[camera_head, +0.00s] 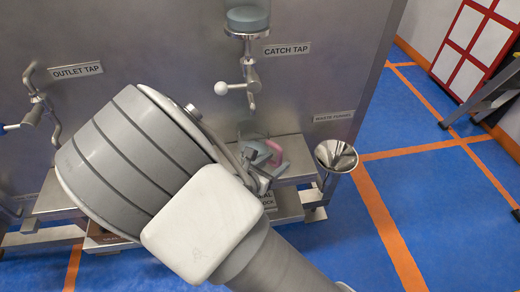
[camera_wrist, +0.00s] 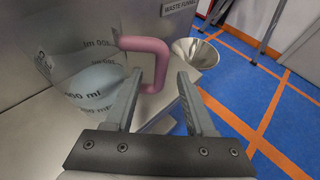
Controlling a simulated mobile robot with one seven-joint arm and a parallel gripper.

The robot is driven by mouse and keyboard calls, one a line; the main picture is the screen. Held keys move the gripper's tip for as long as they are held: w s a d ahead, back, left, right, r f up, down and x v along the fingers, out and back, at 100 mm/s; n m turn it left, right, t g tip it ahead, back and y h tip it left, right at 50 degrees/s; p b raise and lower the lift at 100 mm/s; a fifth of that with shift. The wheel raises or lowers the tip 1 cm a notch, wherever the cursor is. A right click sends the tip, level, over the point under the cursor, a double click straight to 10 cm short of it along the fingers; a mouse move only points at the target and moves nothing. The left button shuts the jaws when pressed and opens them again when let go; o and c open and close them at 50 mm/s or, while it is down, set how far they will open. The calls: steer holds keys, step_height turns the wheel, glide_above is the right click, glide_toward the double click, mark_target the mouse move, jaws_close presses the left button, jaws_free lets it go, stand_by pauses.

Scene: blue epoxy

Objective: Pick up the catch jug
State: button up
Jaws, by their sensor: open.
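The catch jug (camera_wrist: 92,80) is a clear jug with dark volume markings and a pink handle (camera_wrist: 155,47). In the wrist view it stands upright on a metal shelf at the left, with its handle toward the right. My gripper (camera_wrist: 160,80) is open, and the lower part of the handle shows between its fingertips. I cannot tell whether the fingers touch it. In the head view my arm hides most of the jug, and the pink handle (camera_head: 275,152) shows just beyond my gripper (camera_head: 258,165).
A steel waste funnel (camera_head: 336,156) stands right of the jug. The catch tap (camera_head: 249,85), with a white-knobbed lever, is above on the steel panel. The outlet tap (camera_head: 40,108) is at the left. Blue floor with orange lines (camera_head: 430,210) is clear at the right.

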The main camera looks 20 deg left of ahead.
steer(key=b+x, duration=0.1)
steer(key=x, duration=0.4)
steer(key=shift+w+d+f, duration=0.1)
steer(key=shift+w+f, duration=0.2)
jaws_close()
stand_by(1.2)
